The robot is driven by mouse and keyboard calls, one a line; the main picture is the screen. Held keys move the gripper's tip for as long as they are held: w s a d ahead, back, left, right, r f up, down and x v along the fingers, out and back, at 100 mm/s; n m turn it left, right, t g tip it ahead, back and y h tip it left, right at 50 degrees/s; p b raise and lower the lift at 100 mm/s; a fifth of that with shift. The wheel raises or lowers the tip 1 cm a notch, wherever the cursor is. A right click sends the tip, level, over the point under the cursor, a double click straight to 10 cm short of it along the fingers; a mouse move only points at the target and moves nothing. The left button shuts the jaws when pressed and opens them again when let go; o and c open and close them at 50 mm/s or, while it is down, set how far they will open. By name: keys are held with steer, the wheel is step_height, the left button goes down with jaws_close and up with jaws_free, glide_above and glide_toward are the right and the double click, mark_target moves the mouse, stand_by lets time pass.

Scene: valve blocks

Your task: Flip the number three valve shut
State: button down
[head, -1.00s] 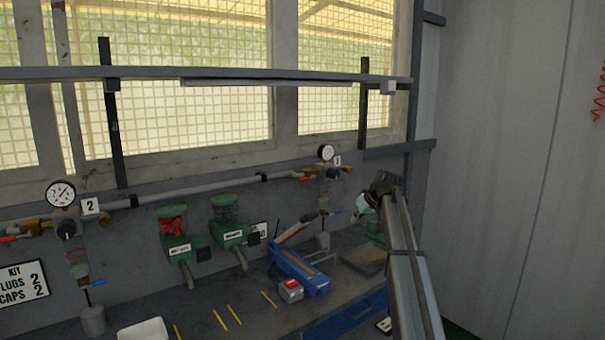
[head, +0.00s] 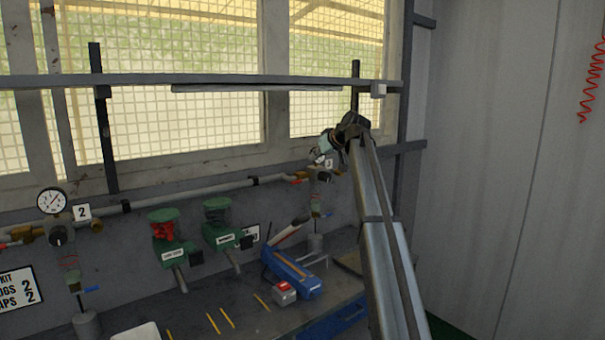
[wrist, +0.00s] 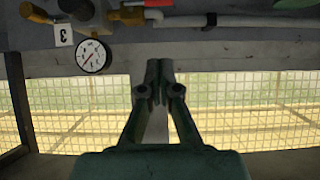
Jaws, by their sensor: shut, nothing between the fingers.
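The number three valve block (head: 318,176) is on the wall pipe at the right, beside a small white tag reading 3 (head: 328,163). A red lever (head: 297,181) lies at its left, roughly along the pipe. The wrist view looks upside down: it shows the tag 3 (wrist: 63,35), a round gauge (wrist: 93,56), brass fittings (wrist: 126,15) and the red lever, cut by the top edge (wrist: 156,3). My gripper (head: 323,153) is in front of the gauge in the head view and hides most of it. In the wrist view its fingers (wrist: 158,68) are together and empty, apart from the lever.
A blue lever (head: 325,215) hangs below block three. A rail (head: 220,82) crosses the window above. Number two gauge (head: 52,201) is far left.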

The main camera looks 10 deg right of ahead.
steer(key=p+x, duration=0.1)
steer(key=x, duration=0.3)
steer(key=s+f+p+x, duration=0.1)
steer(key=p+x, duration=0.1)
steer(key=x, duration=0.2)
steer(key=f+p+x, duration=0.1)
steer(key=p+x, duration=0.1)
steer(key=x, duration=0.2)
steer(key=shift+w+d+f, duration=0.1)
steer(key=shift+d+f, duration=0.05)
steer(key=shift+f, duration=0.2)
steer(key=shift+d+f+b, duration=0.15)
steer(key=shift+f+b, duration=0.05)
steer(key=shift+b, duration=0.25)
